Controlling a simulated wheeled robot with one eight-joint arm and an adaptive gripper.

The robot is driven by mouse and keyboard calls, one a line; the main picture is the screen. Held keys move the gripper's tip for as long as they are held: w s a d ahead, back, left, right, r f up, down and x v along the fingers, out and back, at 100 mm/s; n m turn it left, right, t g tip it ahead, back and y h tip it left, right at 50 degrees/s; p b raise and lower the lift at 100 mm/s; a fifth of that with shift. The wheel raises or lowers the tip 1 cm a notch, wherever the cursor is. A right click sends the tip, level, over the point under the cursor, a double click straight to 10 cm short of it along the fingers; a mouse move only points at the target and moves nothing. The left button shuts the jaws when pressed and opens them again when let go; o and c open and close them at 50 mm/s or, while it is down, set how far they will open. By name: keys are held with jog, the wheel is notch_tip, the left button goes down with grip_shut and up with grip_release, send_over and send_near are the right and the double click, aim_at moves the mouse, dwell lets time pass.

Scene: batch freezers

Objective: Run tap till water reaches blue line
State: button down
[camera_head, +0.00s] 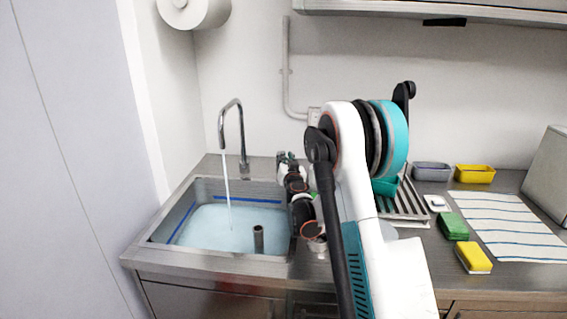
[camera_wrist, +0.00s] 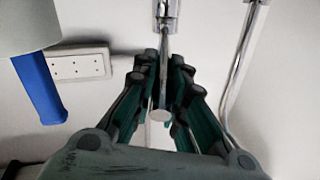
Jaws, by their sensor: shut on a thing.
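The chrome tap (camera_head: 231,112) stands behind the sink, and a thin stream of water (camera_head: 227,185) runs from its spout. The steel sink (camera_head: 165,262) holds pale blue water (camera_head: 205,232). A blue line (camera_head: 247,197) runs along the inner walls; the water surface lies a little below it at the back. A dark upright pipe (camera_head: 258,240) stands in the water. My gripper (camera_head: 283,160) is beside the tap's base at its right. In the wrist view my gripper (camera_wrist: 164,62) is shut on the tap lever (camera_wrist: 160,116), a slim chrome rod between the fingers.
Right of my arm are a dish rack (camera_head: 405,205), a green sponge (camera_head: 453,227), a yellow sponge (camera_head: 473,258), a striped cloth (camera_head: 510,225), and grey (camera_head: 432,172) and yellow (camera_head: 475,174) tubs. A wall closes in the sink's left.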

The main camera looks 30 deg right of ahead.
jog(key=shift+s+d+n+y, duration=0.1)
jog(key=shift+d+n+y, duration=0.4)
jog(key=shift+y, duration=0.3)
jog(key=c, duration=1.7)
grip_release()
jog(key=shift+o, duration=0.2)
jog(key=shift+s, duration=0.1)
jog(key=v, duration=1.1)
jog(key=shift+s+a+f, duration=0.15)
jog(key=shift+s+f, duration=0.05)
jog(key=shift+s, duration=0.2)
